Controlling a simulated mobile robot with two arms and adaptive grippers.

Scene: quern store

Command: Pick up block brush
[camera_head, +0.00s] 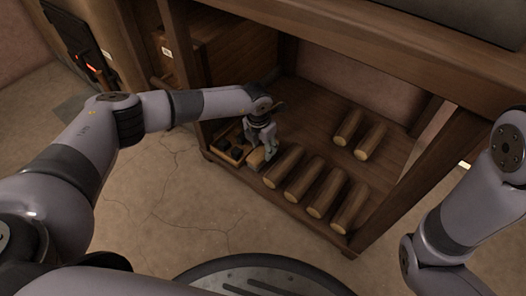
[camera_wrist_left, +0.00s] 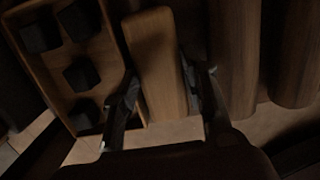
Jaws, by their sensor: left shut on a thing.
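The block brush, a light-wood block, is between the fingers of my left gripper in the left wrist view (camera_wrist_left: 158,62). In the head view the brush (camera_head: 256,158) shows below the left gripper (camera_head: 264,148), at the front left of the low wooden shelf. The left gripper (camera_wrist_left: 160,88) is shut on it, one finger along each long side. The underside of the brush is hidden, and I cannot tell whether it still touches the shelf. Part of my right arm shows at the right of the head view, but its gripper is out of view.
A wooden tray (camera_head: 222,152) with several dark cubes lies just left of the brush. Several wooden rollers (camera_head: 303,177) lie close on its right, and two more (camera_head: 349,127) lie farther back. Shelf posts and the top board (camera_head: 370,40) frame the space. The floor in front is clear.

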